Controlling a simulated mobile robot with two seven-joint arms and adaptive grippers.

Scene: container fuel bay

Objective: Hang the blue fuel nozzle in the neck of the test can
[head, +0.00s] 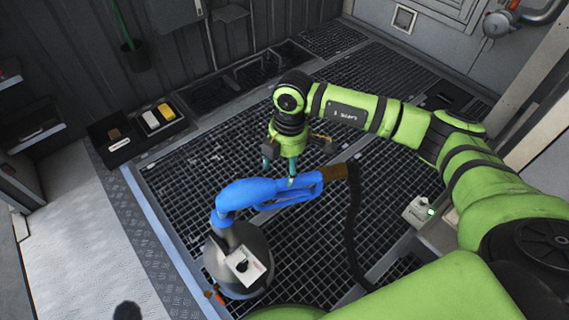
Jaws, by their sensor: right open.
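I cannot tell how deep the spout sits in the neck. The nozzle's right end joins a brown collar and a black hose (352,220). My right gripper (279,170) is open and points down at the nozzle's body and handle. One finger overlaps the blue body in the picture; I cannot tell whether it touches. My left gripper is not in view.
The can stands on a dark floor grating (190,190). A black tray with yellow and white items (158,118) lies at the upper left. A small box with a green light (420,211) is to the right. Grating behind the nozzle is mostly clear.

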